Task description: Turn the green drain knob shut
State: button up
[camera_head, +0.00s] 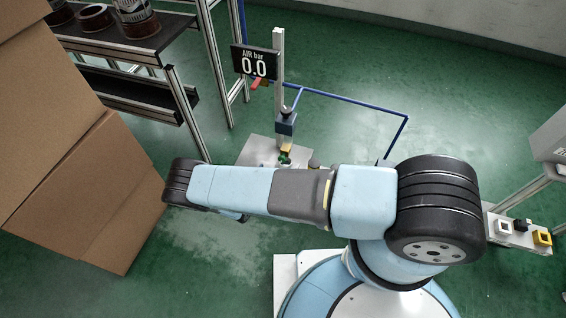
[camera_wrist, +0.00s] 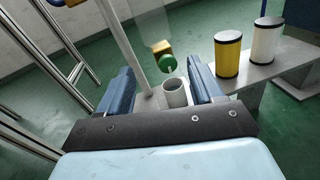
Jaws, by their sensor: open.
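The green drain knob (camera_wrist: 168,64) shows in the wrist view below a brass-yellow block (camera_wrist: 162,47), just above a grey cup (camera_wrist: 175,93). In the head view the green knob (camera_head: 284,158) is small, under a blue unit (camera_head: 286,123) on a post, close behind my arm. My gripper (camera_wrist: 160,67) is open, with its two blue fingers apart in the wrist view. The knob appears between the fingertips in the picture, but the fingers do not visibly touch it. In the head view my arm hides the gripper's fingers. The knob's turn position cannot be told.
An air display (camera_head: 254,62) reads 0.0. A yellow canister (camera_wrist: 228,54) and a white canister (camera_wrist: 264,41) stand right of the cup. Cardboard boxes (camera_head: 80,195) and a dark shelf (camera_head: 125,50) are at left. Blue piping (camera_head: 350,99) runs right over open green floor.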

aim_at(282, 160)
notch_tip(282, 160, down, 6)
jog(key=s+d+n+t+y, duration=0.2)
jog(key=n+y, duration=0.1)
jog(key=x, duration=1.3)
jog(key=shift+d+f, duration=0.1)
jog(key=shift+d, duration=0.1)
